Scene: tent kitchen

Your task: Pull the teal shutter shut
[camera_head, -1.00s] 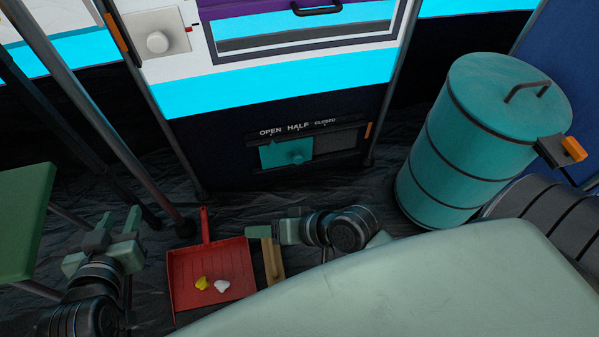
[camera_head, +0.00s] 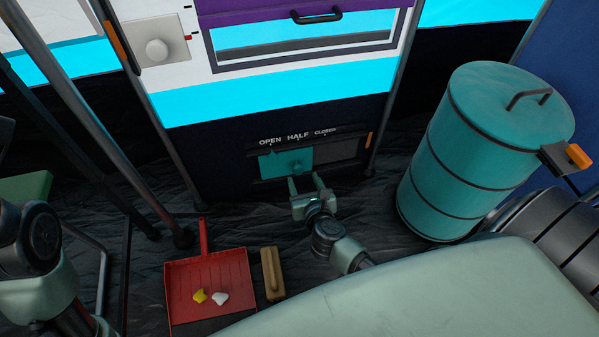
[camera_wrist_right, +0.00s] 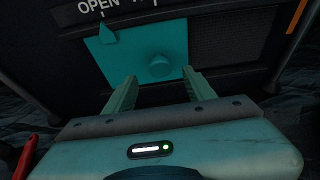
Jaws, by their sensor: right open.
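The teal shutter (camera_head: 276,163) sits in a low slot of the dark wall panel, toward its left side under the OPEN and HALF labels. Its pointer (camera_wrist_right: 105,34) is by the OPEN label in the right wrist view. A round teal knob (camera_wrist_right: 160,67) stands out from the shutter. The dark mesh (camera_wrist_right: 228,40) to its right, by CLOSED, is uncovered. My right gripper (camera_head: 306,181) is open just in front of and below the shutter, its fingers either side of the knob in the wrist view; contact is not visible. My left arm shows at left, its gripper out of view.
A red dustpan (camera_head: 240,282) with yellow and white bits and a wooden-backed brush (camera_head: 272,273) lie on the floor. A teal lidded bin (camera_head: 455,165) stands at right. Metal poles (camera_head: 115,145) rise at left.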

